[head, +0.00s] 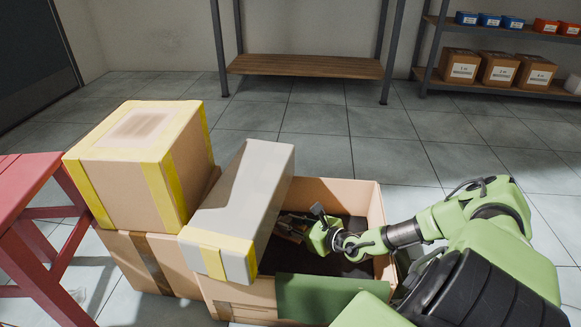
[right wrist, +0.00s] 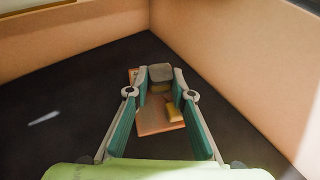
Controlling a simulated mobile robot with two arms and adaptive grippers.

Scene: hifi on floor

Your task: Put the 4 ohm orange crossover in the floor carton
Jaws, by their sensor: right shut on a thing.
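The floor carton (head: 352,188) stands open on the tiles in front of me, with a dark bottom. My right gripper (head: 297,225) reaches down inside it from the right. In the right wrist view this gripper (right wrist: 160,88) is shut on the crossover (right wrist: 152,122), an orange-brown board with a grey block and a yellow part on it. The crossover is inside the carton walls, low over the dark bottom; I cannot tell whether it touches it. Its 4 ohm label is not readable. My left gripper is not in view.
A long grey box with yellow tape (head: 240,190) lies across the carton's left side. Taped cartons (head: 140,150) are stacked left of it, beside a red stool (head: 30,200). Shelves with labelled boxes (head: 498,68) stand at the back right. The floor behind is clear.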

